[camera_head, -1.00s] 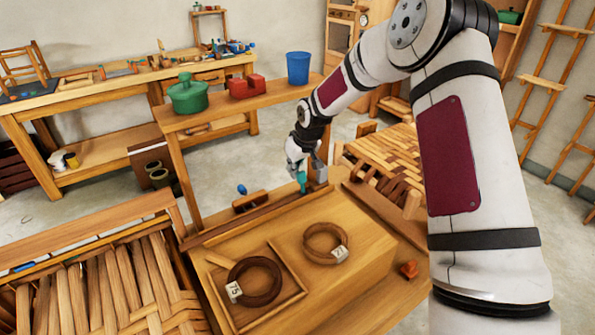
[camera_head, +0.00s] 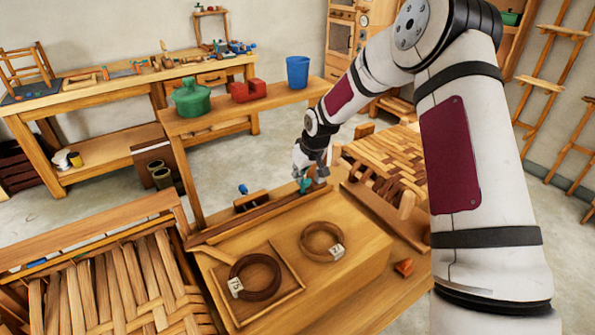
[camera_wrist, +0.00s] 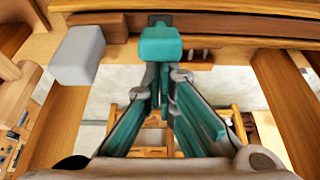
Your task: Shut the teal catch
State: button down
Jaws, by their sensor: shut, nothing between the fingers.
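The teal catch (camera_head: 304,186) is at the right end of the dark wooden rail at the back of the workbench. In the wrist view the catch's teal block (camera_wrist: 160,46) is straight ahead, at the rail. My gripper (camera_head: 312,179) is at the catch. In the wrist view its fingertips (camera_wrist: 161,72) are together just below the teal block, with nothing between them. They are very close to it; I cannot tell whether they touch. My gripper partly hides the catch in the head view, so I cannot tell whether it is fully closed.
A blue-knobbed piece (camera_head: 243,189) stands on the rail's left part. Two numbered wooden rings, one dark (camera_head: 256,277) and one lighter (camera_head: 322,242), lie on the bench. A shelf above holds a green pot (camera_head: 191,98), a red block (camera_head: 251,90) and a blue cup (camera_head: 297,72).

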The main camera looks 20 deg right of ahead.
jog(key=shift+w, duration=0.15)
notch_tip(320, 180, up, 8)
jog(key=w, duration=0.1)
jog(key=shift+w+a, duration=0.2)
jog(key=shift+a, duration=0.05)
dwell(0.5)
jog(key=s+r+m+h, duration=0.1)
jog(key=s+r+h, duration=0.1)
jog(key=s+r, duration=1.8)
jog(key=s+m+t, duration=0.1)
jog(key=s+m, duration=0.1)
jog(key=s, duration=2.1)
jog(key=shift+s+a+m+y, duration=0.15)
jog(key=shift+a+m+y, duration=0.15)
jog(key=shift+a, duration=0.05)
